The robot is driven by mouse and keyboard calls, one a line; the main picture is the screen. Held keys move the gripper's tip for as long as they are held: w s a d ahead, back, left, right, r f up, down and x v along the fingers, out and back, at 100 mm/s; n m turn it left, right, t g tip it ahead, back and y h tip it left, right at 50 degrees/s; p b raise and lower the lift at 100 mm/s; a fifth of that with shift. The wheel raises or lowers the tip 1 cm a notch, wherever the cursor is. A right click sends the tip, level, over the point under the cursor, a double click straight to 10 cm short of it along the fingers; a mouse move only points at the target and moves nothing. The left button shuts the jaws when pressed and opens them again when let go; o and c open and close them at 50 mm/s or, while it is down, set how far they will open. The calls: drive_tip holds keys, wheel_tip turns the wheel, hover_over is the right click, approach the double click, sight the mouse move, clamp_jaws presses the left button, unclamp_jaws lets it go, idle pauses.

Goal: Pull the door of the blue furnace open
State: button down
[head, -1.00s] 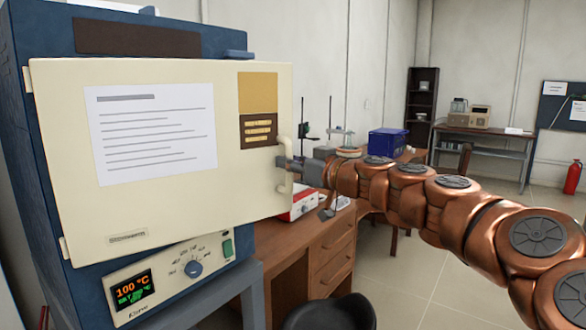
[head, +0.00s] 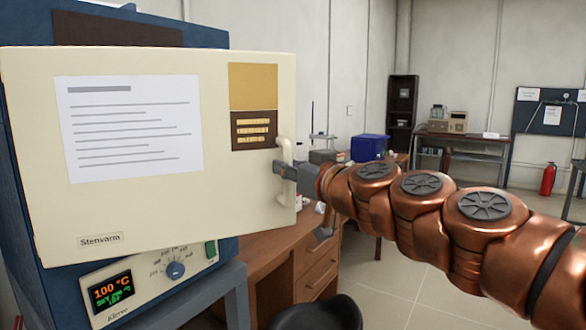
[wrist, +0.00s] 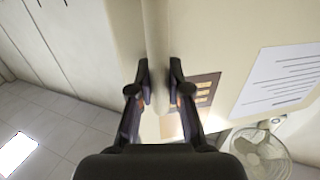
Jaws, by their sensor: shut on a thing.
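The blue furnace (head: 30,190) stands at the left of the head view. Its cream door (head: 220,200) is ajar, hinged at the left, with its right edge standing out from the blue body. The door carries a printed sheet (head: 130,125) and a pale vertical handle (head: 284,190) near its right edge. My gripper (head: 282,169) reaches the handle from the right and is shut on it. In the wrist view, the two dark fingers (wrist: 160,85) lie on either side of the handle (wrist: 156,45). The furnace's inside is hidden behind the door.
A control panel (head: 145,283) reads 100 °C below the door. A wooden desk (head: 290,255) stands behind the door and arm, with a blue box (head: 369,148) beyond it. A dark stool (head: 318,312) is at bottom centre.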

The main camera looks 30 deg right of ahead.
drive_tip(key=shift+s, duration=0.15)
drive_tip(key=c, duration=1.1)
unclamp_jaws()
drive_tip(key=shift+a, duration=0.1)
drive_tip(key=shift+r, duration=0.15)
approach(274, 113)
drive_tip(key=shift+w+a, duration=0.1)
drive_tip(key=shift+w, duration=1.25)
drive_tip(key=shift+w+a, duration=0.15)
drive_tip(key=shift+w, duration=1.2)
